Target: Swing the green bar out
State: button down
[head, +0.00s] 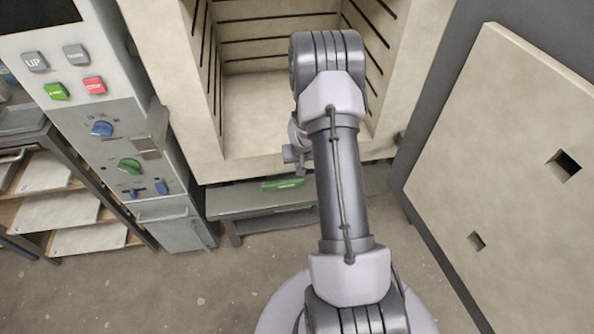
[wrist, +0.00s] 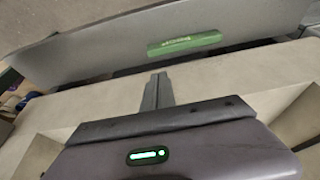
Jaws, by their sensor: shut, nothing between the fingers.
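The green bar (head: 282,184) is a short flat piece on the front of the grey stand below the kiln opening. It also shows in the wrist view (wrist: 185,43), with small raised lettering on its face. My gripper (wrist: 160,80) is shut and empty, with its fingers together. In the wrist view the fingertips point toward the bar and end apart from it in the picture. In the head view my arm covers the area just right of the bar, and the fingers are largely hidden.
The open kiln (head: 265,100) has grooved inner walls. Its thick door (head: 500,150) stands open at the right. A control panel (head: 120,150) with buttons and knobs stands left, beside a shelf rack (head: 70,210). Bare floor (head: 170,290) lies in front.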

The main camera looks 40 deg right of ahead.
aim_at(283, 185)
jog(key=b+x, duration=0.2)
jog(key=x, duration=0.7)
jog(key=shift+w+f+b, duration=0.15)
jog(key=shift+f+b, duration=0.2)
jog(key=shift+b, duration=0.05)
